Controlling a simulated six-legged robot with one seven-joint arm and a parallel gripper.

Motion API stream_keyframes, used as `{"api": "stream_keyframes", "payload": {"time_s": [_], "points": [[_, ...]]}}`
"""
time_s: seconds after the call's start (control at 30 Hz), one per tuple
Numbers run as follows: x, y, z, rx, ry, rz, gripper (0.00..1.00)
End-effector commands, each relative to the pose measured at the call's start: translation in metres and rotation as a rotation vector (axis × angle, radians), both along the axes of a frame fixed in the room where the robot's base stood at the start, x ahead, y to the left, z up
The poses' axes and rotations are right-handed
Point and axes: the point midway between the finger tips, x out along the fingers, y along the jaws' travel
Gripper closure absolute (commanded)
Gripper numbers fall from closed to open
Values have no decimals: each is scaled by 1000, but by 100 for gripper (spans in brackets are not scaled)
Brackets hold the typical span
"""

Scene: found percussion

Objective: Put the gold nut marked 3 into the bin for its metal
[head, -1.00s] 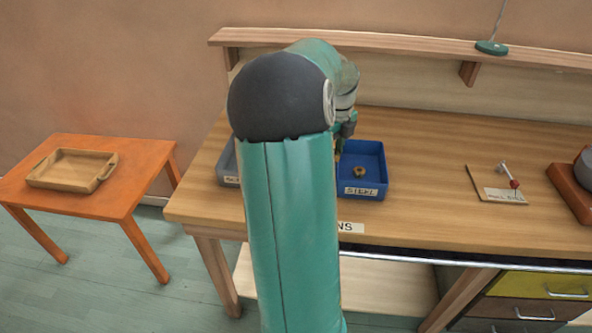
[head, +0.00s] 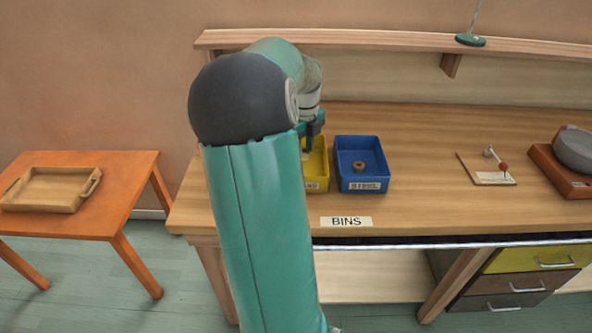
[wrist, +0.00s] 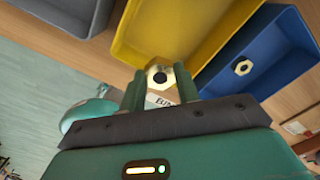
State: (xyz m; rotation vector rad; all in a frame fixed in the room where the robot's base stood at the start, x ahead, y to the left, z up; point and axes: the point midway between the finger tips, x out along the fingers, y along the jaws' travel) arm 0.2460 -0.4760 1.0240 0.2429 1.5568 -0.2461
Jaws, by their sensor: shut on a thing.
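My gripper (wrist: 160,88) is shut on a gold nut (wrist: 160,66) with a dark hole; no number is readable on it. In the wrist view the nut shows between the fingertips, in front of the yellow bin's edge. The yellow bin (wrist: 190,18) also shows in the head view (head: 322,172), partly behind my arm; its label is not fully readable. The blue bin (head: 361,184), labelled STEEL, stands to its right.
A grey bin (wrist: 75,12) shows at the wrist view's upper left. A BINS label (head: 346,221) is on the bench front. An orange table with a wooden tray (head: 45,206) stands left. The bench between is clear.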

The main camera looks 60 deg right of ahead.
Motion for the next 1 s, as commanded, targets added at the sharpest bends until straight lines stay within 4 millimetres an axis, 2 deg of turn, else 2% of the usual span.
{"api": "stream_keyframes", "payload": {"time_s": [0.13,0.4,0.57,0.8,1.0], "points": [[-2,-1,-7,1,1,-4,94],[-5,-2,-55,3,2,-4,94],[-5,-3,-68,1,1,-5,94],[-3,-2,-99,2,2,-3,94],[-2,-1,-100,0,0,-3,94]]}}
